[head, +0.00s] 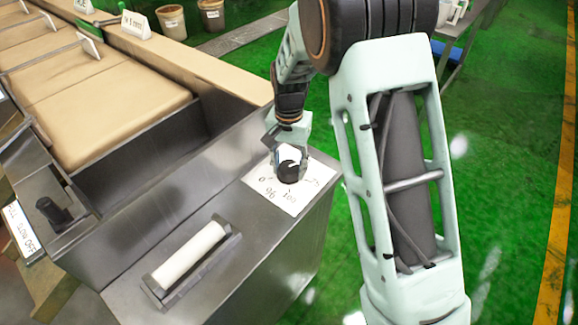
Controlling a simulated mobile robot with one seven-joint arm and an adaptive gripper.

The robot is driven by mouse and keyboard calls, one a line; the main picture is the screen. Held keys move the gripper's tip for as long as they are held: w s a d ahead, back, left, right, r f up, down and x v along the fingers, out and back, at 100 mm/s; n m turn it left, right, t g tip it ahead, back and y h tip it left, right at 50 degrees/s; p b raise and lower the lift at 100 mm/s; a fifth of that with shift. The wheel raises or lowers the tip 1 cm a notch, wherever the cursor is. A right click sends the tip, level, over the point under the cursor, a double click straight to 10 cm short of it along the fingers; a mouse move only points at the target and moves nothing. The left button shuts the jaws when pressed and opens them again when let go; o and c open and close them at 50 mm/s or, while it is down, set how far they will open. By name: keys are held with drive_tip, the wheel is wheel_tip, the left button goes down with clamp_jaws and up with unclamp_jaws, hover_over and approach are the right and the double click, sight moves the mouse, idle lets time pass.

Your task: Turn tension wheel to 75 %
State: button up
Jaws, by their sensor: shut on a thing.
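The tension wheel (288,172) is a small dark knob on a white dial plate (292,205), on the right end of the metal machine top. My gripper (289,155) reaches down from above and behind and is shut on the wheel. A white mark shows on the knob's upper part, but I cannot tell exactly which value it points to. The fingers partly hide the dial's far side.
A white roller (188,252) lies in a metal recess left of the dial. A black switch (52,210) with an OFF label (22,230) stands at the far left. A conveyor belt (110,105) runs behind. Green floor (510,180) is clear at the right.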

sight(289, 166)
drive_tip(key=m, duration=0.4)
drive_tip(key=shift+m+p, duration=0.3)
drive_tip(key=shift+p, duration=0.05)
drive_tip(key=m+p, duration=0.1)
drive_tip(key=m, duration=0.3)
drive_tip(key=shift+m, duration=0.3)
drive_tip(key=o, duration=1.2)
drive_tip(key=shift+c, duration=0.2)
wheel_tip(289, 166, up, 12)
